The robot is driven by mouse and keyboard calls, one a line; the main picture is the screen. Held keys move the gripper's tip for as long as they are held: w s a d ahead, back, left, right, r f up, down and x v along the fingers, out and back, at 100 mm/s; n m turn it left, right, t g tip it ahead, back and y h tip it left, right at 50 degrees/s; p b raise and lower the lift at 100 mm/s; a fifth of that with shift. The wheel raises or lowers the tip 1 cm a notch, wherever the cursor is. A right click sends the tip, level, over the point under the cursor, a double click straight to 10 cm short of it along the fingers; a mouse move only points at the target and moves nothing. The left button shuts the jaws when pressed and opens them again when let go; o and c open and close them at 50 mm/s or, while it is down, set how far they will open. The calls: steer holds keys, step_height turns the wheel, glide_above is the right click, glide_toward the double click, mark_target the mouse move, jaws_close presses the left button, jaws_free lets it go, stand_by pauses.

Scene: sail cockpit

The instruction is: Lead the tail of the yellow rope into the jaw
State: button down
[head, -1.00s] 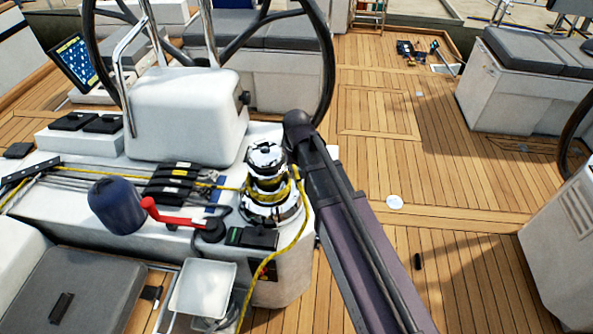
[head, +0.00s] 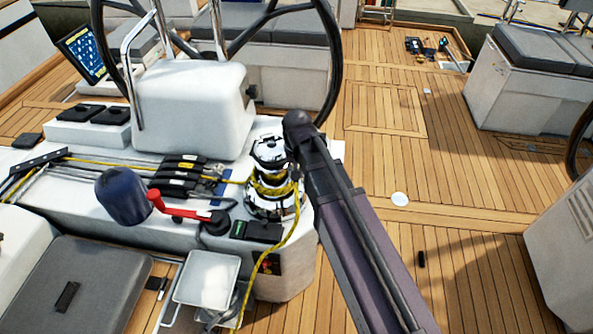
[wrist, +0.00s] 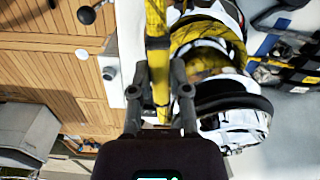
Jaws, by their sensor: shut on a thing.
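The winch (head: 271,180) stands upright on the white console, with the yellow rope (head: 277,246) wrapped around its drum. The rope runs in from the left through the clutches, and its tail hangs down the front of the console. In the wrist view the rope (wrist: 157,62) runs between the fingers of my gripper (wrist: 158,92), which is shut on it close beside the winch (wrist: 215,75). In the head view my arm hides most of the gripper, at the winch's right side. I cannot make out the jaw clearly at the winch top.
A red-handled lever (head: 185,211) and a dark blue bag-like cover (head: 123,196) sit left of the winch. Black rope clutches (head: 178,178) lie behind them. The steering wheel (head: 334,75) rises behind the console. The teak deck to the right is mostly clear.

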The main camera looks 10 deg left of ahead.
steer(key=shift+s+a+m, duration=0.8)
steer(key=shift+a+m, duration=0.05)
steer(key=shift+m, duration=0.25)
steer(key=c, duration=0.5)
jaws_free()
steer(key=o, duration=0.5)
steer(key=shift+r, duration=0.1)
steer(key=shift+r+p, duration=4.4)
steer(key=shift+p, duration=0.15)
steer(key=shift+d, duration=0.1)
steer(key=shift+n, duration=0.3)
steer(key=s+d, duration=0.1)
steer(key=d, duration=0.7)
steer(key=s+d+f+b, duration=0.1)
steer(key=s+d, duration=0.1)
steer(key=d, duration=0.7)
steer(key=s+d, duration=0.1)
steer(key=d, duration=0.8)
steer(key=shift+s+d+f+b, duration=0.15)
steer(key=shift+s+f+b, duration=0.1)
steer(key=shift+s+b, duration=0.05)
